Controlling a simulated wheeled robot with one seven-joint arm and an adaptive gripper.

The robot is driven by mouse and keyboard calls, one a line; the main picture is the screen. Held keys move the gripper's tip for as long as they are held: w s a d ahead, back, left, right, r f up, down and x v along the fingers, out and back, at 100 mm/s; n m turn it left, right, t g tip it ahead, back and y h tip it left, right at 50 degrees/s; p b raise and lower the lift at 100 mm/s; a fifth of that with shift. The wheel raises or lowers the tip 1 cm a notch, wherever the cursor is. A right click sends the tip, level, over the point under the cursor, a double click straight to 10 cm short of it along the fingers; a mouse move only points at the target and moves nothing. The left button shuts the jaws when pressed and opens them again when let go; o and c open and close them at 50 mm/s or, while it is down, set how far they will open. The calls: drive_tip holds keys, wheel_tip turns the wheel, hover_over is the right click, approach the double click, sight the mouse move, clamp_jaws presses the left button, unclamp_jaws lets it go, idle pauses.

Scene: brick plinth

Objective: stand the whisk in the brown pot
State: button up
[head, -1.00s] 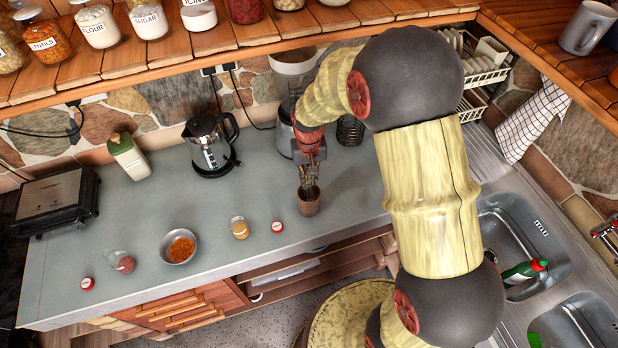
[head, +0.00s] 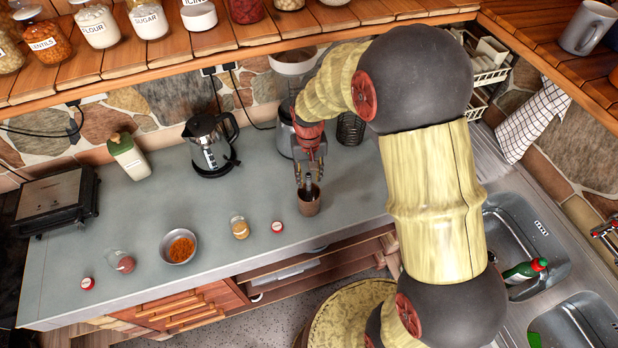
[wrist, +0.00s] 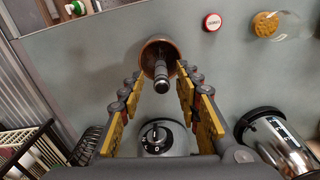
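The brown pot (head: 309,203) stands on the grey counter near its front edge. The whisk (head: 308,184) stands in it with its dark handle up; its lower end is hidden inside the pot. In the wrist view the whisk handle (wrist: 160,74) points toward the camera and leans within the pot (wrist: 149,50). My gripper (head: 310,178) is above the pot. In the wrist view my gripper (wrist: 160,84) is open, with its yellow-padded fingers spread on both sides of the handle and a gap to each.
A kettle (head: 210,145), a bowl of orange food (head: 178,247), a small jar (head: 240,228) and a red-lidded item (head: 277,226) stand left of the pot. A grey appliance (wrist: 162,138) is behind it. The sink (head: 520,240) is at right. A wooden shelf (head: 240,44) runs above.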

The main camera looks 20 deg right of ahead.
wheel_tip(320, 180, up, 10)
drive_tip(key=shift+r, duration=0.2)
idle(1.0)
drive_tip(key=s+n+t+b, duration=0.1)
drive_tip(key=s+t+b, duration=0.4)
drive_tip(key=s+b, duration=1.1)
drive_tip(key=s, duration=0.6)
drive_tip(key=shift+r+n+t, duration=0.25)
drive_tip(key=shift+n+t, duration=0.05)
drive_tip(key=shift+n, duration=0.1)
drive_tip(key=shift+a+r, duration=0.1)
drive_tip(key=shift+a, duration=0.05)
drive_tip(key=shift+c, duration=0.4)
